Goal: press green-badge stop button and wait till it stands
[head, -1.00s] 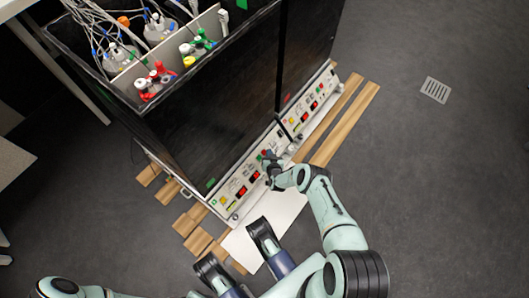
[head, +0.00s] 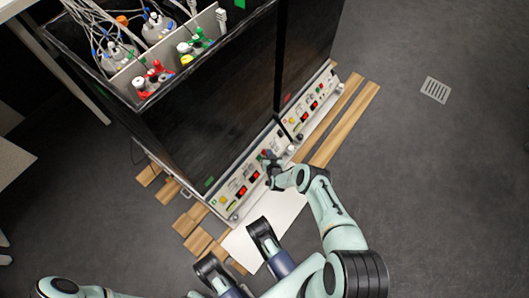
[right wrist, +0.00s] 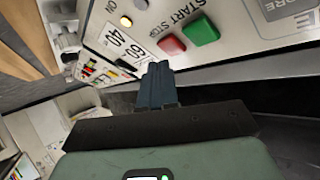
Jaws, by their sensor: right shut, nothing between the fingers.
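The shaker with the green badge (head: 208,182) is the nearer black cabinet in the head view. Its pale control panel (head: 225,205) runs along its lower front edge. My right gripper (head: 268,157) is at the far end of this panel. In the right wrist view my right gripper (right wrist: 157,68) is shut and empty, its tips just below a red button (right wrist: 172,45) and a green button (right wrist: 201,31). I cannot tell whether the tips touch the panel.
A second shaker with a red badge (head: 286,98) stands beyond, with its own panel (head: 310,100). Flasks with tubes and coloured caps (head: 155,75) sit inside the nearer cabinet. Wooden slats (head: 345,120) lie beside the panels. The dark floor at right is clear, with a drain grate (head: 436,90).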

